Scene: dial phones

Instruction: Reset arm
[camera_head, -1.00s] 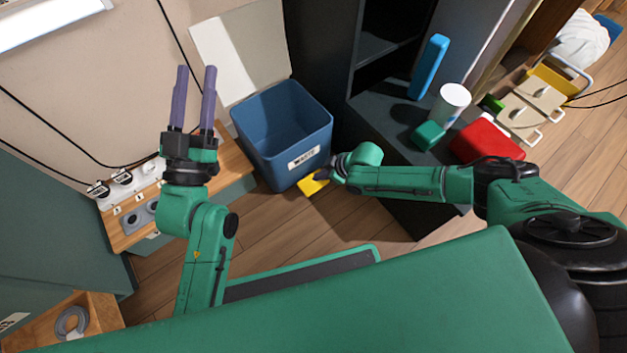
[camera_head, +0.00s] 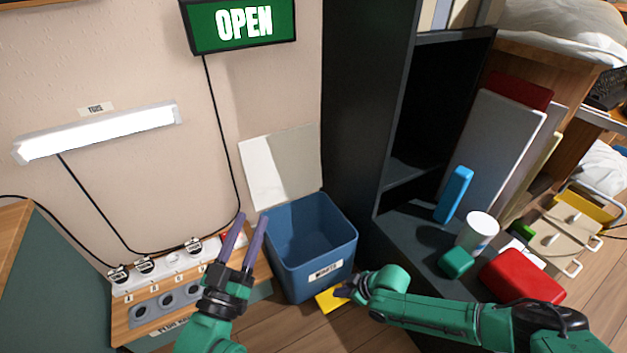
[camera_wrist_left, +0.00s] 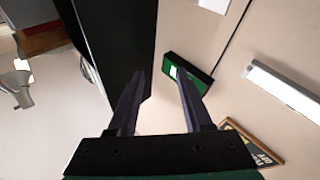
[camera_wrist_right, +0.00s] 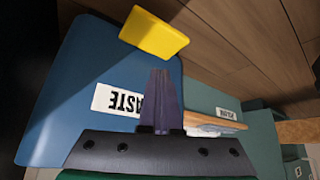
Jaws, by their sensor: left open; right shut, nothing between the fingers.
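My left gripper (camera_head: 250,218) is raised in front of the wall with its two dark purple fingers apart. It is empty, and its open fingers also show in the left wrist view (camera_wrist_left: 158,85). My right gripper (camera_head: 345,290) is low in front of the blue waste bin (camera_head: 318,268), mostly hidden behind its own wrist in the head view. In the right wrist view its fingers (camera_wrist_right: 160,78) are shut together and hold nothing. A yellow block (camera_wrist_right: 153,33) shows just beyond the fingertips; it also shows in the head view (camera_head: 328,301) beside the bin.
A power strip with plugs (camera_head: 165,267) sits on a wooden ledge at the left. A dark shelf unit on the right holds a blue upright box (camera_head: 454,195), a white cylinder (camera_head: 477,232), a green block (camera_head: 456,262) and a red case (camera_head: 520,275). An OPEN sign (camera_head: 243,23) hangs above.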

